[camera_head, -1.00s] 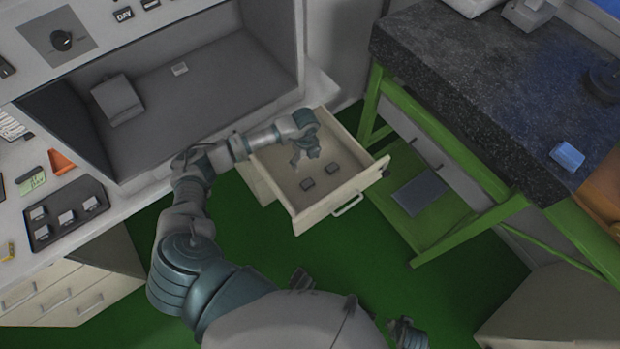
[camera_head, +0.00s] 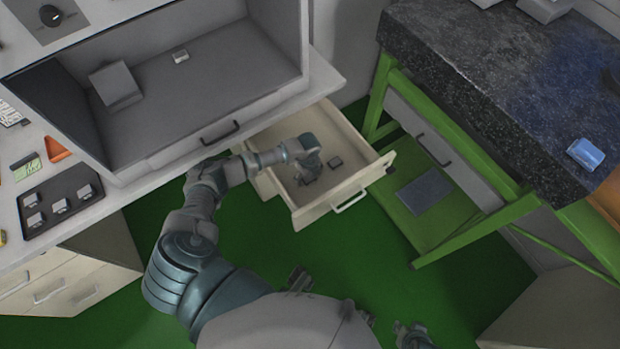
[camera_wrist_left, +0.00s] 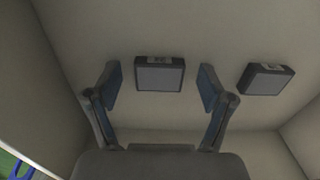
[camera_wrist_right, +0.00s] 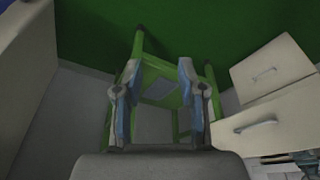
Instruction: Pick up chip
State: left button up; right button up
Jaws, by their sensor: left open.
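My left gripper (camera_head: 308,172) is inside the open drawer (camera_head: 296,212), pointing down. In the left wrist view its two fingers (camera_wrist_left: 160,88) are apart, with a dark square chip (camera_wrist_left: 160,74) between and slightly beyond the tips, not touched. A second chip (camera_wrist_left: 265,79) lies on the drawer floor to the right, outside the fingers; it also shows in the head view (camera_head: 335,162). In the head view the gripper mostly hides the nearer chip. My right gripper (camera_wrist_right: 157,88) is open and empty over the floor in the right wrist view.
A black tray (camera_head: 45,228) with several chips sits on the left counter. A grey chamber (camera_head: 200,95) stands open above the drawer. A dark stone-topped bench (camera_head: 480,75) with green legs is at the right, holding a blue box (camera_head: 585,153).

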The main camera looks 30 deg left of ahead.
pick_arm(q)
jog(key=shift+r, duration=0.1)
jog(key=c, duration=1)
jog(key=shift+c, duration=0.2)
